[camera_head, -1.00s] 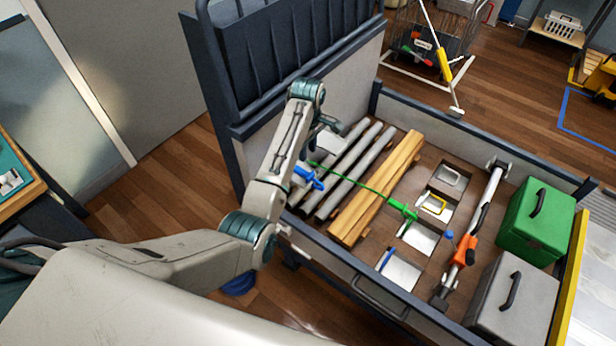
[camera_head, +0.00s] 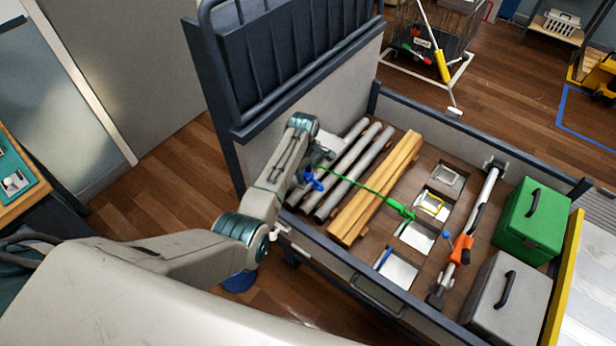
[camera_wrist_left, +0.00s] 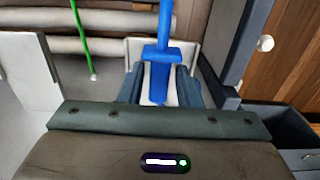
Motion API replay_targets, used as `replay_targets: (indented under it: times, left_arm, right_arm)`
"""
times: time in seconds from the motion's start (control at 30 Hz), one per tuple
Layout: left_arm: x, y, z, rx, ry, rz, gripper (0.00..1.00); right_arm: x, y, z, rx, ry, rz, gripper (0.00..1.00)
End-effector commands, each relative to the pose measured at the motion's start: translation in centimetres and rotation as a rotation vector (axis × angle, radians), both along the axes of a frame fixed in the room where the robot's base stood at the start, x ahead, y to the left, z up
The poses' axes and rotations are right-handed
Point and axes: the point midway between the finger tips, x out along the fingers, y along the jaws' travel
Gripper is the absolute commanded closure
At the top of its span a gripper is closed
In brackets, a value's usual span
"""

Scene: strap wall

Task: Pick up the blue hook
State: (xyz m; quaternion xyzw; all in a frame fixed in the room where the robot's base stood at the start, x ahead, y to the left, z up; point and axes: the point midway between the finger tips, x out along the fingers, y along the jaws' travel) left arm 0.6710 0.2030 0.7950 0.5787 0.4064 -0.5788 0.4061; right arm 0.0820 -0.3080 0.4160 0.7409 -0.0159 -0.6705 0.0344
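The blue hook (camera_head: 315,183) is at the left side of the cargo bed, near the grey pipes, partly hidden by my left arm. In the left wrist view the blue hook (camera_wrist_left: 158,72) runs up the middle, its lower part between the two fingers. My left gripper (camera_wrist_left: 158,88) is open around it, with narrow pale gaps showing on both sides. A thin green strap (camera_head: 352,182) runs across the pipes and wooden beams to a green piece (camera_head: 402,209). My right gripper is not in view.
Grey pipes (camera_head: 350,168) and wooden beams (camera_head: 378,188) lie beside the hook. A dark upright rack (camera_head: 290,55) rises behind my arm. A green case (camera_head: 534,220) and a grey case (camera_head: 507,296) stand at the bed's right.

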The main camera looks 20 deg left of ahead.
Motion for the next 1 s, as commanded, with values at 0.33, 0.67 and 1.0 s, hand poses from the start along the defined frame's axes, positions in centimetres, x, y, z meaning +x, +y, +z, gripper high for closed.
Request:
replay_targets:
  times: [0.33, 0.67, 1.0]
  left_arm:
    - [0.0, 0.0, 0.0, 0.000, 0.000, 0.000, 1.00]
    - [0.1, 0.0, 0.7, 0.000, -0.003, 0.000, 1.00]
    - [-1.9, 0.2, 3.5, 0.001, 0.000, 0.000, 1.00]
  right_arm:
    - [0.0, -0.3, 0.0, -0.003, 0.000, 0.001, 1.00]
    - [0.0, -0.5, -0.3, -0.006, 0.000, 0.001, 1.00]
    - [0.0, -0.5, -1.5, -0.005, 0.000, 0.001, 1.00]
